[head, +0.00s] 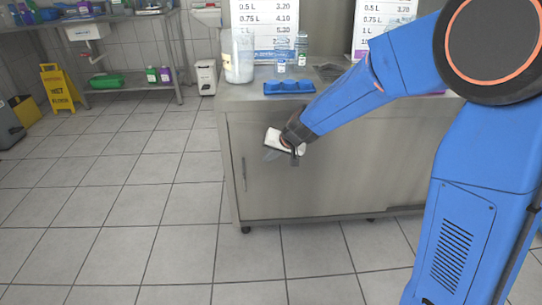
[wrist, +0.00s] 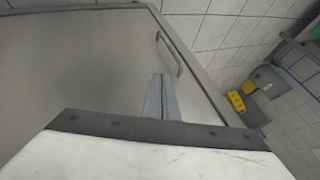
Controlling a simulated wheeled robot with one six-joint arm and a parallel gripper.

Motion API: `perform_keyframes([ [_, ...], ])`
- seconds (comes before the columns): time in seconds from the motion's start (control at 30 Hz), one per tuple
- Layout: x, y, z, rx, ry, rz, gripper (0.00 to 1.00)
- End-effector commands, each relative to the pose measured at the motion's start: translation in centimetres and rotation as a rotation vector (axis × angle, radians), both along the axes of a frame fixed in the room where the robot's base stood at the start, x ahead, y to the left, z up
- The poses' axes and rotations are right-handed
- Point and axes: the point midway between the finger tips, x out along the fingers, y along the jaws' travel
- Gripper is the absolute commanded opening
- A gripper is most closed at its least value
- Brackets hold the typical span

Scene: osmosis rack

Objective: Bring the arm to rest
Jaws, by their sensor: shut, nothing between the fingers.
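My blue arm reaches from the right of the head view across the front of a steel cabinet (head: 330,170). My gripper (head: 272,153) hangs in front of the cabinet's left door, below the counter top, and points down and to the left. In the wrist view, the fingers of my gripper (wrist: 160,98) lie together, shut and empty. The cabinet door and its upright handle (wrist: 168,52) show beyond the fingertips. The gripper looks apart from the door, but the exact gap is hard to tell.
On the counter stand a blue holder (head: 289,87), a large clear jar (head: 238,58), small bottles and price signs (head: 265,18). A yellow wet-floor sign (head: 59,88) stands far left. A steel sink table (head: 100,20) is at the back. The tiled floor on the left is clear.

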Motion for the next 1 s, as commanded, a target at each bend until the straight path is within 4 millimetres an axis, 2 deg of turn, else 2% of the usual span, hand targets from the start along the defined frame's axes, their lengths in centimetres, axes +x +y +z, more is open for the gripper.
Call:
perform_keyframes([
  [0.1, -0.5, -0.4, 0.8, 0.000, 0.000, 0.001, 0.00],
  [0.37, -0.8, -0.8, 1.5, 0.000, 0.000, 0.001, 0.00],
  [0.53, -2.2, -2.6, 3.4, -0.003, -0.007, 0.012, 0.00],
  [0.8, -7.7, -8.2, 8.2, -0.037, -0.016, 0.048, 0.00],
  [1.0, -12.5, -12.4, 10.6, -0.083, -0.017, 0.062, 0.00],
])
